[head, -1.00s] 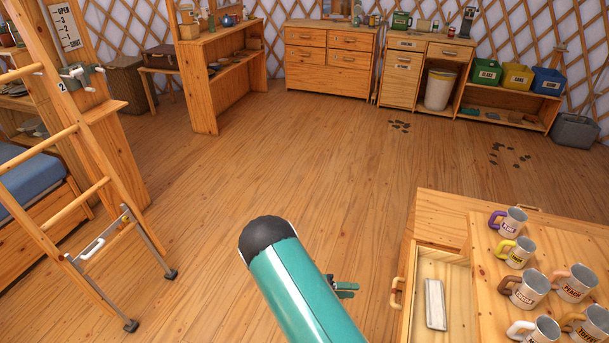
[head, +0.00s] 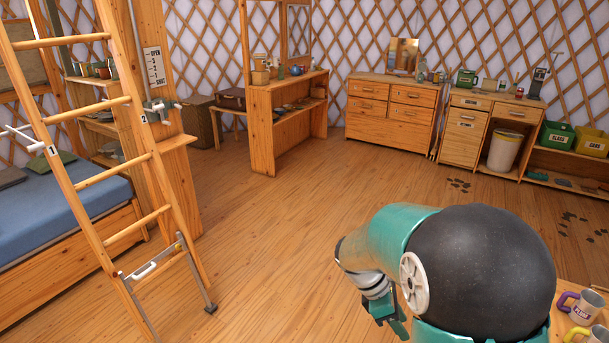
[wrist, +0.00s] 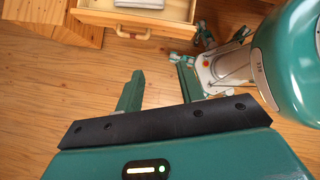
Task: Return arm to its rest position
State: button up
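My arm is folded in front of my body, with its teal and black links filling the lower right of the head view. My gripper (wrist: 158,88) shows in the wrist view with its two green fingers apart and nothing between them, above the wooden floor (wrist: 60,95). In the head view, part of my gripper shows small below the arm, and its fingers are hard to make out. My arm hides part of the floor and the cabinet with the mugs.
A drawer (wrist: 108,17) stands open at the wrist view's top. Mugs (head: 585,308) stand at the head view's lower right. A ladder (head: 115,185) stands at the left beside a bed (head: 60,220). Dressers (head: 390,112) and bins line the back. The middle floor is clear.

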jog(key=s+a+r+m+t+y, duration=0.2)
jog(key=s+r+m+t+y, duration=0.1)
jog(key=s+r+m, duration=0.4)
jog(key=s+a+r+m+t+y, duration=0.3)
jog(key=s+r+m+t, duration=0.2)
jog(key=s+r+m, duration=0.3)
notch_tip(320, 180, up, 3)
jog(key=shift+a+f+m+y, duration=0.1)
jog(key=shift+a+m+y, duration=0.2)
jog(key=shift+m, duration=0.4)
jog(key=shift+s+d, duration=0.1)
jog(key=shift+d, duration=0.1)
